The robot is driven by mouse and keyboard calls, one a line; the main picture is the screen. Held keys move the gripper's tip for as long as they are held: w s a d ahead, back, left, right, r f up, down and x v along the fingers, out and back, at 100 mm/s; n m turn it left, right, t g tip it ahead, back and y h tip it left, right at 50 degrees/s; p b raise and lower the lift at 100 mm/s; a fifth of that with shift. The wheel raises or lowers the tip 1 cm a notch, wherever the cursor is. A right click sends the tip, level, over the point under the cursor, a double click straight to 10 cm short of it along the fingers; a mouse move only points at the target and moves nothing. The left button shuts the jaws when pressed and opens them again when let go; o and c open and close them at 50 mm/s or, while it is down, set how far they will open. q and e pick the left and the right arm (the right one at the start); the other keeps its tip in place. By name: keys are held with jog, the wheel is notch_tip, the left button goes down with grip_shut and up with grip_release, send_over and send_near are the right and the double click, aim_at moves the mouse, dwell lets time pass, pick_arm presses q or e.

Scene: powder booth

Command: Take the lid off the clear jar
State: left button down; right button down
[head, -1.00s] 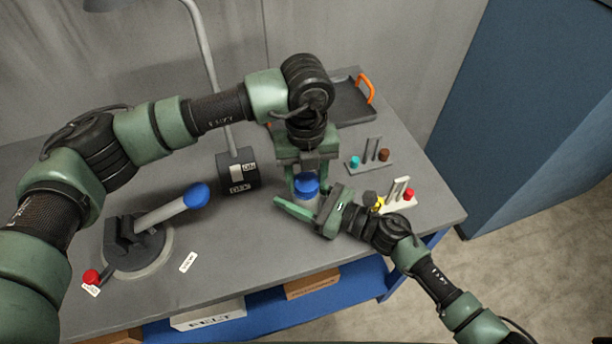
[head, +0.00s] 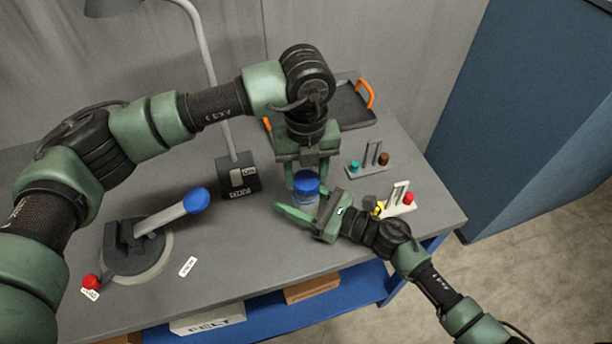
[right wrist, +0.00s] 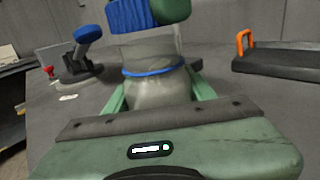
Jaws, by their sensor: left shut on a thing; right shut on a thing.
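The clear jar (right wrist: 160,90) stands upright near the table's middle, with a blue band round it. My right gripper (head: 309,207) is shut around its body; its fingers flank the jar in the right wrist view (right wrist: 158,95). The ribbed blue lid (head: 306,181) is directly above the jar and looks slightly tilted in the right wrist view (right wrist: 128,15). My left gripper (head: 307,172) reaches down from above and is shut on the lid.
A grey tray with orange handles (head: 350,103) lies behind. Small peg racks stand right of the jar, one grey (head: 369,168) and one white (head: 398,209). A blue-knobbed lever device (head: 135,245) and a lamp base (head: 238,175) stand left.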

aim_at(306, 180)
pick_arm(q)
jog(key=shift+r, duration=2)
pick_arm(e)
jog(key=shift+c, duration=2.2)
grip_release()
pick_arm(q)
jog(key=shift+f, duration=0.25)
pick_arm(e)
jog(key=shift+s+d+f, duration=0.15)
jog(key=shift+s+d, duration=0.1)
jog(key=shift+d, duration=0.25)
pick_arm(q)
notch_tip(306, 180, down, 3)
jog(key=b, duration=0.3)
pick_arm(e)
jog(key=v, duration=0.9)
jog(key=shift+s+d, duration=0.15)
jog(key=shift+d, duration=0.1)
pick_arm(q)
jog(key=shift+b, duration=0.3)
pick_arm(e)
jog(key=shift+s+d, duration=0.3)
jog(key=shift+d, duration=0.3)
